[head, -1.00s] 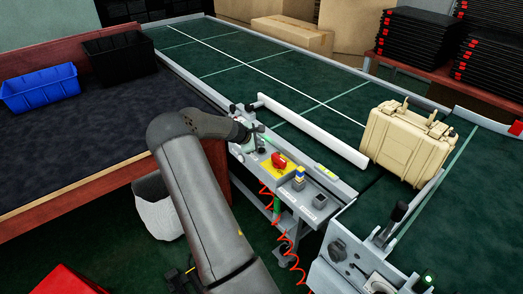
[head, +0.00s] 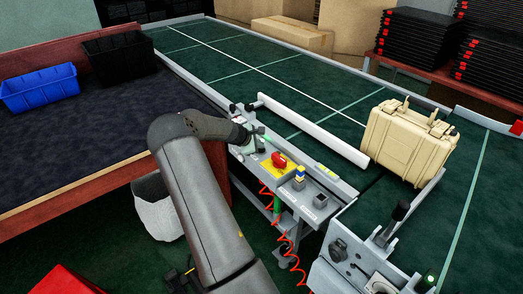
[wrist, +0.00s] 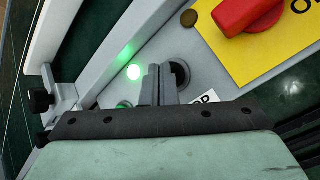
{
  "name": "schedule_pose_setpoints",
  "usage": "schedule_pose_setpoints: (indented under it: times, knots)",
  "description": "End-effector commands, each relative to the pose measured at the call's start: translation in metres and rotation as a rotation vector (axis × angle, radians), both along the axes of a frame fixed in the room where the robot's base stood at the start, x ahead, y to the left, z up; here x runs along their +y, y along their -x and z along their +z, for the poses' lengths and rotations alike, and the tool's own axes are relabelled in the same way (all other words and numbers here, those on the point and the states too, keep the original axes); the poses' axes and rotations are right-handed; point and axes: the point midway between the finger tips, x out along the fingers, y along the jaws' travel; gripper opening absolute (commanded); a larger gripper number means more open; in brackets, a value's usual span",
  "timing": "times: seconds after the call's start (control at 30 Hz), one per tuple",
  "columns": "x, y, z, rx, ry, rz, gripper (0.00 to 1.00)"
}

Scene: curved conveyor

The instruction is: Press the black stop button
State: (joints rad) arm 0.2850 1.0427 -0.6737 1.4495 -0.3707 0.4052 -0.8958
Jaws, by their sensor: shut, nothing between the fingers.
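The black stop button (wrist: 180,74) is a dark round cap on the grey control panel in the wrist view. Part of it is hidden by my gripper (wrist: 160,72), whose fingers are shut and empty. The fingertips appear right beside the button's left side; I cannot tell whether they touch it. A label (wrist: 206,98) ending in "OP" lies just below. In the head view my gripper (head: 254,143) is over the left end of the control panel (head: 308,188), and the button cannot be made out.
A lit green lamp (wrist: 133,72) is left of the fingers. A red knob (wrist: 245,12) on a yellow plate is at upper right. A beige case (head: 409,142) stands on the green conveyor (head: 320,95) by a white guide bar (head: 312,132). Bins stand on the left table.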

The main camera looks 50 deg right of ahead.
Motion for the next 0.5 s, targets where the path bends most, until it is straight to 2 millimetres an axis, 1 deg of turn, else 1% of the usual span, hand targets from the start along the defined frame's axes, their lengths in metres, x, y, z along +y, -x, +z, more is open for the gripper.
schedule_pose_setpoints:
  times: [0.5]
  knots:
    - [0.0001, 0.0001, -0.0060, 0.000, 0.000, 0.000, 0.00]
